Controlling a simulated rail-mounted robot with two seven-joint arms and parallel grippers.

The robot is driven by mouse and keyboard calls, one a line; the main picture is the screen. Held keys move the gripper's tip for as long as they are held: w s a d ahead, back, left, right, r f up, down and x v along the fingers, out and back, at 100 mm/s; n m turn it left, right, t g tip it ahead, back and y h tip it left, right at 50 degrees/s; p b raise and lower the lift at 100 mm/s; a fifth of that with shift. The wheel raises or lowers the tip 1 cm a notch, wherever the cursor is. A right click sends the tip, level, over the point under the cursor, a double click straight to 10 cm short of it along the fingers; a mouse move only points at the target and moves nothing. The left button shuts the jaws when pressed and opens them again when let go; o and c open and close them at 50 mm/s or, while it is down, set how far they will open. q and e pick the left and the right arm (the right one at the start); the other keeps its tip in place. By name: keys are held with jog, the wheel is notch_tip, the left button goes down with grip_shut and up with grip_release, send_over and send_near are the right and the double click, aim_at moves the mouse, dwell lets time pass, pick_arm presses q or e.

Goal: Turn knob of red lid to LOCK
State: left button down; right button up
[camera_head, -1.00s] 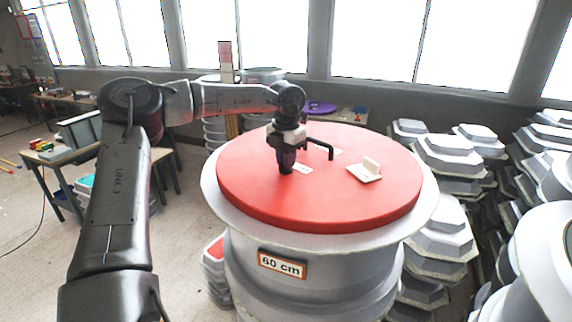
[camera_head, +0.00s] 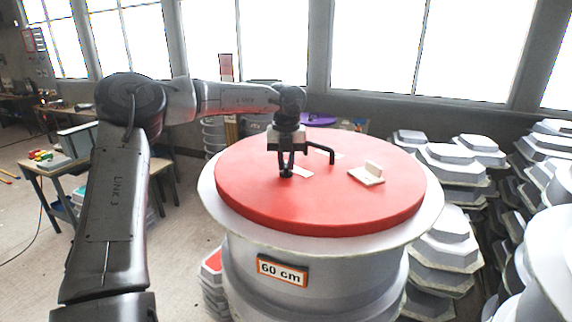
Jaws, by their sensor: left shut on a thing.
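The red lid (camera_head: 330,205) lies flat on a large round grey-white mould (camera_head: 310,250) bearing a "60 cm" label. My left gripper (camera_head: 286,173) comes in from above on the lid's left half, pointing down. Its fingers are shut on a small dark thing at lid level, which appears to be the knob; the fingers mostly hide it. A white label (camera_head: 302,171) lies beside the fingertips on the right, and another pale label (camera_head: 330,155) lies farther back. Their writing is too small to read, so I cannot tell the knob's setting. My right gripper is not in view.
Stacks of grey-white moulds (camera_head: 455,165) crowd the right side. A table with small coloured items (camera_head: 50,160) stands at the left. Floor is open at the lower left.

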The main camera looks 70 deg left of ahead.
aim_at(286, 164)
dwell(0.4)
pick_arm(q)
jog(key=c, duration=1.1)
grip_release()
notch_tip(286, 164, up, 14)
jog(key=shift+f+b, duration=0.1)
jog(key=shift+b, duration=0.2)
